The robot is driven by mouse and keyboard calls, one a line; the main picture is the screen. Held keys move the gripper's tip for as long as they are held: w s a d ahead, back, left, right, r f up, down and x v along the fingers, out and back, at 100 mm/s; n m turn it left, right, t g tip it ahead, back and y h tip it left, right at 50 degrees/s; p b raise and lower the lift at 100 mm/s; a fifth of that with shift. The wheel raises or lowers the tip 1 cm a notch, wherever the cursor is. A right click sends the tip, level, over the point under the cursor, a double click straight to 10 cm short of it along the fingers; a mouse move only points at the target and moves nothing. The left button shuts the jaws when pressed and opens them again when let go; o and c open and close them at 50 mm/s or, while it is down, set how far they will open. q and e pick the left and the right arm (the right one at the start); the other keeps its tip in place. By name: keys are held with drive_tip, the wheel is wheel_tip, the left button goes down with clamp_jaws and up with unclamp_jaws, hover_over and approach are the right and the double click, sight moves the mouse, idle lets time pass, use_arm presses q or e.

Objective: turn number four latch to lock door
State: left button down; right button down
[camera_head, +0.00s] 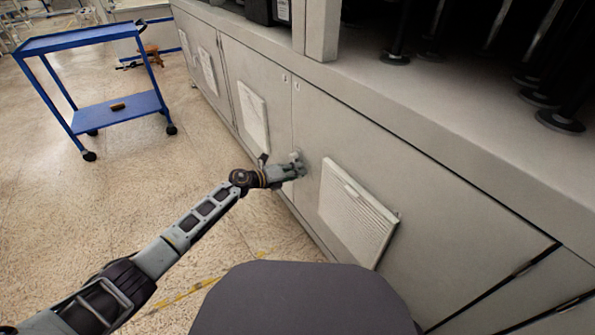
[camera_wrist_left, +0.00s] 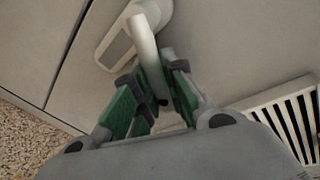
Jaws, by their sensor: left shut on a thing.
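A pale latch (camera_head: 296,156) sits on the grey cabinet door (camera_head: 345,135), close to the seam with the door to its left. In the left wrist view the latch handle (camera_wrist_left: 145,45) curves down from a rounded mount on the door. My left gripper (camera_head: 299,170) is at the latch. In the left wrist view its green-padded fingers (camera_wrist_left: 160,85) are closed around the handle's lower part. No number shows clearly on the latch. My right gripper is in neither view.
A white louvred vent panel (camera_head: 355,212) stands out from the door right of the latch; another panel (camera_head: 252,115) is on the door to the left. A blue cart (camera_head: 95,75) stands at the upper left. Open speckled floor lies between.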

use_arm(q)
drive_tip(key=shift+w+a+f+m+t+b, duration=0.25)
drive_tip(key=shift+f+m+b, duration=0.25)
drive_tip(key=shift+m, duration=0.4)
drive_tip(key=shift+w+a+f+m+t+y+b, duration=0.2)
drive_tip(key=shift+w+f+m+t+y+b, duration=0.15)
drive_tip(key=shift+m+b, duration=0.35)
drive_tip(key=shift+r, duration=0.1)
drive_tip(key=c, duration=1.5)
unclamp_jaws()
drive_tip(key=shift+o, duration=0.2)
